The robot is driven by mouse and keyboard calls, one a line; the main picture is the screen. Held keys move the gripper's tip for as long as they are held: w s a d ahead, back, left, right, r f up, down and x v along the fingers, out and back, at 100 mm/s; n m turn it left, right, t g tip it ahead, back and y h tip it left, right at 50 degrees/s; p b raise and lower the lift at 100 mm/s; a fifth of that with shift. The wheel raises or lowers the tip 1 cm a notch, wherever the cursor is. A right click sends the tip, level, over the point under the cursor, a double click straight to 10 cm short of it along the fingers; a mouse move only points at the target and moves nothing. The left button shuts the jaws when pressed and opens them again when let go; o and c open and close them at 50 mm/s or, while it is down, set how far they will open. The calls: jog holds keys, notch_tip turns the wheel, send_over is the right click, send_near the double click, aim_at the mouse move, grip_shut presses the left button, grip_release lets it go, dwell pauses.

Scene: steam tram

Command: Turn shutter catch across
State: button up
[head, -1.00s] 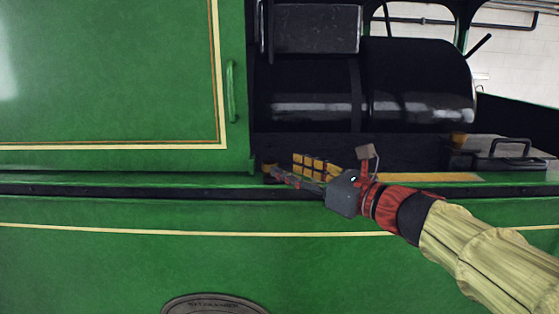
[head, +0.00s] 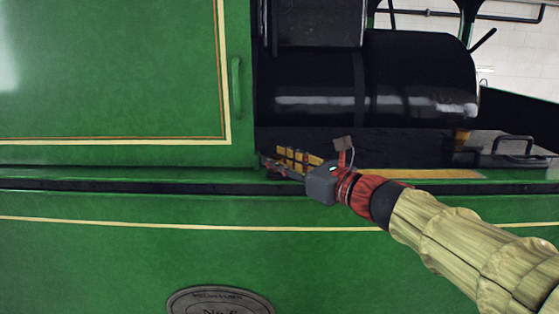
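I cannot pick out the shutter catch with certainty. A green upright handle (head: 236,88) is on the right edge of the large green panel (head: 110,75), above my gripper. My gripper (head: 267,162) reaches in from the lower right, its fingers pointing left to the panel's lower right corner. The fingertips are at a small dark fitting there and mostly hide it; I cannot tell whether they touch. The fingers show nearly edge-on, so their opening is unclear.
A yellow gridded piece (head: 300,157) sits just behind my fingers. A black boiler-like drum (head: 420,75) fills the back right. A green ledge (head: 110,174) runs below the panel. A black looped handle (head: 515,146) is at the right; an oval plate (head: 220,302) is below.

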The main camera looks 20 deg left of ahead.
jog(key=c, duration=0.6)
jog(key=shift+w+d+f+n+g+y, duration=0.1)
jog(key=shift+w+n+g+y, duration=0.15)
jog(key=shift+n+g+y, duration=0.65)
jog(key=n+g, duration=0.1)
jog(key=g, duration=0.1)
jog(key=n+g, duration=0.2)
jog(key=g, duration=0.1)
jog(key=shift+w+g+y, duration=0.25)
jog(key=shift+g+y, duration=0.05)
jog(key=shift+y, duration=0.1)
jog(key=n+g, duration=0.2)
jog(key=g, duration=0.1)
jog(key=n+g, duration=0.2)
jog(key=g, duration=0.1)
jog(key=shift+w+h, duration=0.2)
jog(key=shift+h, duration=0.1)
jog(key=shift+w+n+g+h, duration=0.1)
jog(key=shift+n+g+h, duration=0.7)
jog(key=shift+n+g, duration=1)
jog(key=shift+g, duration=0.5)
